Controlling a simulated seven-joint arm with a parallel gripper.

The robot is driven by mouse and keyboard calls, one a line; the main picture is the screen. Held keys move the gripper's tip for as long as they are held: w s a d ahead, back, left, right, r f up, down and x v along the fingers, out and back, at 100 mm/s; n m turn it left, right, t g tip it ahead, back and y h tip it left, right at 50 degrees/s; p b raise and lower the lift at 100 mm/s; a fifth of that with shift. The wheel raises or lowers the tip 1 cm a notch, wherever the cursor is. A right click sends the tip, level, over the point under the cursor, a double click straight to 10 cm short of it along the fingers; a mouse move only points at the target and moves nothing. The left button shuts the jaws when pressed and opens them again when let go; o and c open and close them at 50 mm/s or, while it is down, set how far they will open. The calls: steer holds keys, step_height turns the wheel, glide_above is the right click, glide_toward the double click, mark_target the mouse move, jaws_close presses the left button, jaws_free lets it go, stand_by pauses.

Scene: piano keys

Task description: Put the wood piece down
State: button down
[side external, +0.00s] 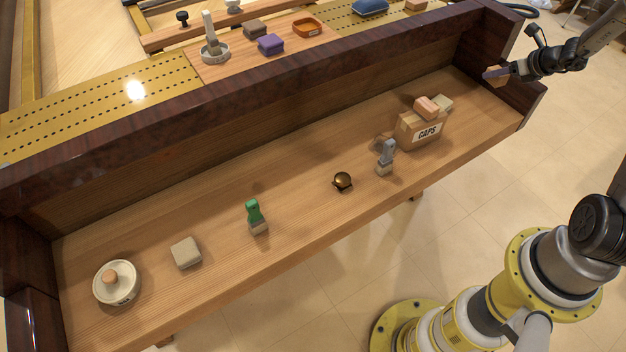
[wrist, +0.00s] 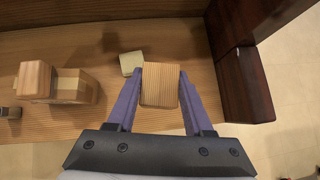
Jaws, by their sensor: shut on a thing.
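In the wrist view, a light wooden block (wrist: 160,84), the wood piece, sits between the two purple fingers of my gripper (wrist: 158,92). My gripper is shut on it. In the side external view, my gripper (side external: 496,75) is at the right end of the wooden shelf (side external: 300,215), near the dark end wall. The wood piece (side external: 497,82) shows only as a small part under the fingers there. The gap between the piece and the shelf is hard to judge.
The box marked CAPS (side external: 422,130) holds light blocks and stands left of my gripper. A pale block (wrist: 131,63) shows beyond the held piece. The dark end wall (wrist: 246,84) is close on the right. Several small tools and a round dish (side external: 117,283) stand farther left on the shelf.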

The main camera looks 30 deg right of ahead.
step_height(320, 180, up, 3)
steer(key=shift+f, duration=0.1)
steer(key=w+a+n+g+y, duration=0.1)
steer(key=w+a+n+y, duration=0.25)
steer(key=a, duration=1.15)
steer(key=w+a+n+y, duration=0.25)
steer(key=a+n, duration=0.25)
steer(key=a, duration=1.1)
steer(key=s+a+n+g+y, duration=0.2)
steer(key=s+a+n, duration=0.3)
steer(key=a, duration=0.7)
steer(key=s+a+n+g+y, duration=0.2)
steer(key=s+a, duration=0.5)
steer(key=a, duration=0.5)
steer(key=w+a+f, duration=0.2)
steer(key=w+f, duration=0.2)
steer(key=f, duration=0.1)
steer(key=w+a+f, duration=0.2)
steer(key=w+f, duration=0.2)
steer(key=f, duration=0.1)
steer(key=w+a+f, duration=0.1)
steer(key=w+f, duration=0.3)
steer(key=f, duration=0.1)
steer(key=shift+w+a, duration=0.15)
steer(key=shift+a, duration=0.25)
steer(key=shift+w+a+f, duration=0.1)
steer(key=shift+w+f, duration=0.1)
steer(key=shift+f, duration=1.55)
